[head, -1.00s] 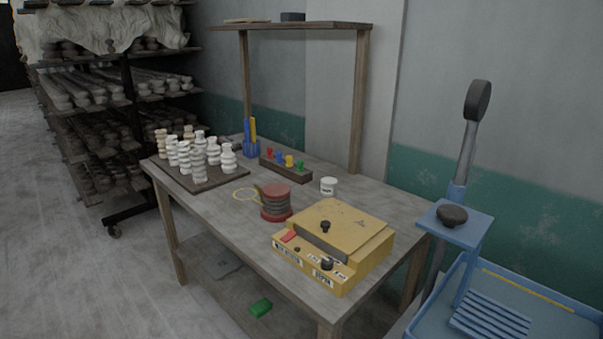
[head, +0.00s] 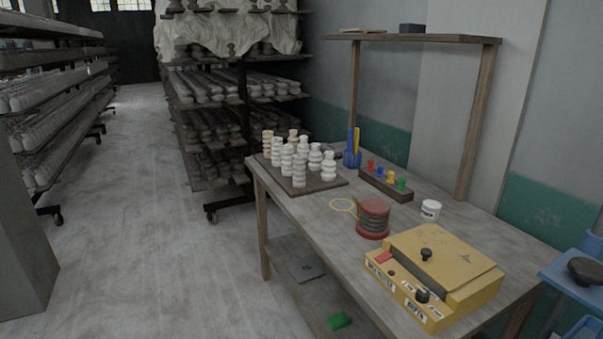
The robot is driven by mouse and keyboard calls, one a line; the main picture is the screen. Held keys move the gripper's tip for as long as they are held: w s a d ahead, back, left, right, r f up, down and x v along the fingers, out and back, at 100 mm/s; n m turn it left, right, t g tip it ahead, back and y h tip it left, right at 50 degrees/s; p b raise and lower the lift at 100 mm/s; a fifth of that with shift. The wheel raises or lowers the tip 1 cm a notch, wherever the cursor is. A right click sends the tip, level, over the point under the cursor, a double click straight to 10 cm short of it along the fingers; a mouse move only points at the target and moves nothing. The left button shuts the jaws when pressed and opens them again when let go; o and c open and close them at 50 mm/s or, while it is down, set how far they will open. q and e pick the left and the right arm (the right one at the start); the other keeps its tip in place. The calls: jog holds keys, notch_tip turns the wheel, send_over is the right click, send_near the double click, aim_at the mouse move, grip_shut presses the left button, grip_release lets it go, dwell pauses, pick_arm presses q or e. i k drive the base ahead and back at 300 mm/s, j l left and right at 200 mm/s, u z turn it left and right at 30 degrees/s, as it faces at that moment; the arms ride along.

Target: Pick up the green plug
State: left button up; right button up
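The green plug (head: 402,184) stands upright at the near right end of a dark wooden rack (head: 372,182) on the table. A yellow plug (head: 390,175), a blue plug (head: 379,170) and a red plug (head: 370,165) stand in the same rack, in a row behind and left of it. Neither of my grippers shows in the head view.
The wooden table (head: 300,207) carries a board of white pots (head: 299,165), a red-ended spool (head: 373,218), a white jar (head: 430,210) and a yellow box (head: 437,270). An overhead shelf (head: 410,38) stands behind. Open floor (head: 150,230) lies left.

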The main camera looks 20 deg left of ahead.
aim_at(402, 182)
jog(key=i+j, duration=0.1)
jog(key=j, duration=0.3)
jog(key=i+j, duration=0.15)
jog(key=j, duration=0.25)
jog(key=i+j, duration=0.1)
jog(key=j, duration=0.35)
jog(key=i+j, duration=0.15)
jog(key=j, duration=0.25)
jog(key=i+j+z, duration=0.1)
jog(key=j, duration=0.3)
jog(key=i+j, duration=0.1)
jog(key=j, duration=0.3)
